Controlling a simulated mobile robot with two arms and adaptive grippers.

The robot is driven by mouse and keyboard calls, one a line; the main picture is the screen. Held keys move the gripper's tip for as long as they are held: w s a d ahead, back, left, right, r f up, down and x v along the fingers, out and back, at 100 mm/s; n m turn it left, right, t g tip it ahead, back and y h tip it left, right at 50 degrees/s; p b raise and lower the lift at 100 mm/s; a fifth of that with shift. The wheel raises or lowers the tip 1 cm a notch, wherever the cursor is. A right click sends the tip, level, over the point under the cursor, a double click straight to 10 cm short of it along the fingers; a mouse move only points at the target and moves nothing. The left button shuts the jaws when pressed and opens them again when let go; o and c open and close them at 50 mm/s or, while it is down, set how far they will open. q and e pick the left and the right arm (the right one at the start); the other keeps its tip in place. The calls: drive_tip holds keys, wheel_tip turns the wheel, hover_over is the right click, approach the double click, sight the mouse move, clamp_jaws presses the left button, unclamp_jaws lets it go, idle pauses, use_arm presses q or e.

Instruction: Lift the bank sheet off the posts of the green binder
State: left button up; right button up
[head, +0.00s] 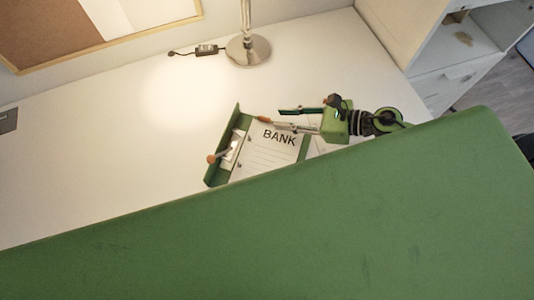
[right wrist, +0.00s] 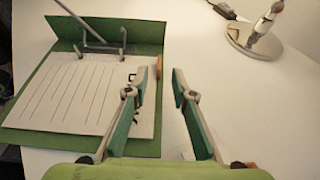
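The green binder (head: 214,174) lies open on the white desk, its spine side to the left in the head view. The white bank sheet (head: 268,158) lies flat in it, printed BANK, with ruled lines. The sheet (right wrist: 65,92) and binder (right wrist: 146,148) also show in the right wrist view. The metal posts (right wrist: 122,42) stand at the sheet's edge, with a long lever beside them; whether the posts are open is unclear. My right gripper (head: 276,116) is open and empty at the sheet's BANK end. In the wrist view, its left finger overlaps the sheet's edge. My left gripper is not in view.
A metal lamp base (head: 248,50) stands at the back, with a cord and switch (head: 206,50) beside it. A white shelf unit (head: 440,50) is at the right. An orange tab (right wrist: 159,67) sits near the sheet's corner.

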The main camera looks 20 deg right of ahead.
drive_tip(key=x, duration=0.1)
drive_tip(key=p+x, duration=0.1)
drive_tip(key=x, duration=0.3)
drive_tip(key=shift+a+r+p, duration=0.1)
drive_tip(key=shift+r+p, duration=0.25)
drive_tip(key=shift+p, duration=0.05)
drive_tip(key=shift+w+a+f, duration=0.15)
drive_tip(key=shift+a+f, duration=0.05)
drive_tip(key=shift+a, duration=0.05)
clamp_jaws()
